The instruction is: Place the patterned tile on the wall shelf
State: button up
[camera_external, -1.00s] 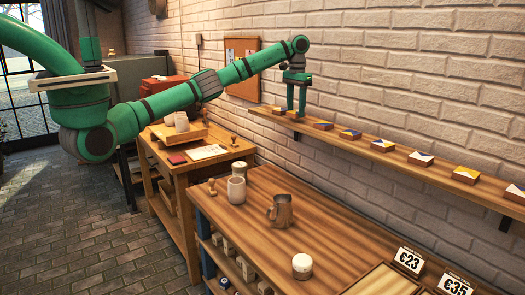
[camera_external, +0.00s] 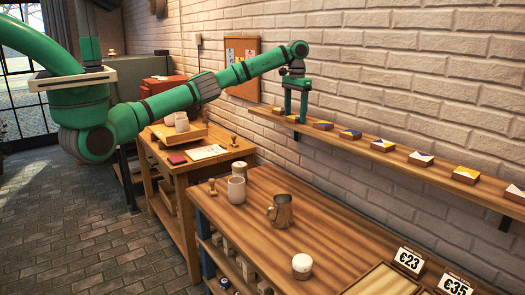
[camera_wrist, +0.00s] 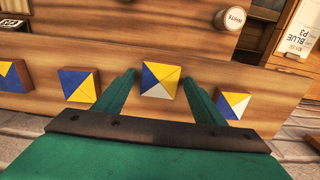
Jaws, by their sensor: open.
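A patterned tile in yellow, blue and white triangles (camera_wrist: 158,80) lies on the wall shelf (camera_external: 343,145). In the wrist view it sits between the two fingers of my gripper (camera_wrist: 158,86), with a gap on each side. In the external view my gripper (camera_external: 297,118) is low over the shelf's far left part, its fingers pointing down. It is open. The tile between the fingers is small and partly hidden there.
Several other tiles stand in a row along the shelf, such as one right of my gripper (camera_external: 323,125) and one beside it in the wrist view (camera_wrist: 79,85).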

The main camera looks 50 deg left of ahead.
aim_at(296, 117)
notch_tip(296, 117, up, 12)
dwell(0.6)
jog(key=shift+d, duration=0.15)
